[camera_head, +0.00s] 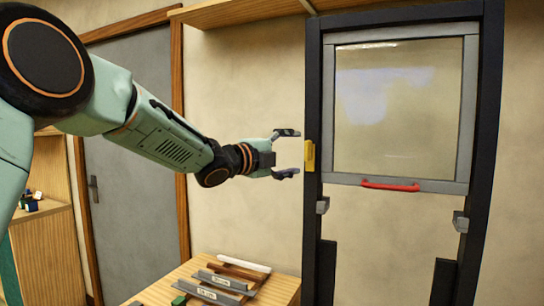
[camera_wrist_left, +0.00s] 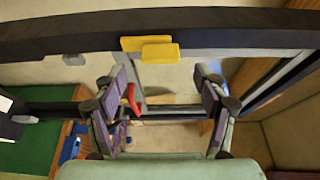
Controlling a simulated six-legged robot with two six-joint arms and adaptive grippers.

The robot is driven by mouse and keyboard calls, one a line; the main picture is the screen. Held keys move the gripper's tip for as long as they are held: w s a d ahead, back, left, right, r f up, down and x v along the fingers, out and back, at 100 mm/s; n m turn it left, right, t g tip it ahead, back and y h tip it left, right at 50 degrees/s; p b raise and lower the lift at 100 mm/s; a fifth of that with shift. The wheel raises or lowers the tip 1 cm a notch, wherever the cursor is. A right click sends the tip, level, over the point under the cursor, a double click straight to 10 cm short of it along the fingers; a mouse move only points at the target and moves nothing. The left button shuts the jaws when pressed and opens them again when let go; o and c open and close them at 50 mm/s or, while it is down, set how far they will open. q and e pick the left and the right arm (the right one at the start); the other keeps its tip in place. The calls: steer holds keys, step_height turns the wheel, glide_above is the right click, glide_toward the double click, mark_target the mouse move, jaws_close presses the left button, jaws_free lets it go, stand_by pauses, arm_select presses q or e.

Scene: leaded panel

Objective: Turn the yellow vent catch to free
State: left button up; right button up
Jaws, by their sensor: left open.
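The yellow vent catch (camera_head: 310,156) sits on the left upright of the dark frame (camera_head: 313,90). In the left wrist view the catch (camera_wrist_left: 152,48) shows as two overlapping yellow pieces on the dark bar, ahead of the jaws. My left gripper (camera_head: 288,153) is open and empty, its fingers pointing at the catch from the left with a small gap between. In the left wrist view, the gripper (camera_wrist_left: 160,92) has its fingers spread wide, with the catch beyond the fingertips. My right gripper is in neither view.
A grey-framed glass panel (camera_head: 400,184) with a red handle (camera_head: 390,186) hangs inside the dark frame. Grey blocks (camera_head: 322,205) sit on the uprights below it. A wooden table (camera_head: 283,290) with several strips stands below left. A wooden shelf (camera_head: 235,12) juts out above.

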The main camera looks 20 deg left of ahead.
arm_select(q)
steer(key=v, duration=0.7)
steer(key=shift+s, duration=0.1)
steer(key=s+d+f+n+g+y+b, duration=0.1)
steer(key=s+f+n+g+y+b, duration=0.15)
steer(key=f+n, duration=0.8)
steer(key=s+d+f+n+g+y+b, duration=0.1)
steer(key=s+d+f+n+b, duration=0.2)
steer(key=f, duration=1.4)
steer(key=s+f+n+g+y+b, duration=0.15)
steer(key=s+f+n, duration=0.4)
steer(key=f, duration=0.75)
steer(key=s+f+n+g+y+b, duration=0.2)
steer(key=s+f+g+b, duration=0.9)
steer(key=s+f, duration=2.4)
steer(key=shift+d+f+n+b, duration=0.25)
steer(key=shift+f+n, duration=0.45)
steer(key=shift+n, duration=0.5)
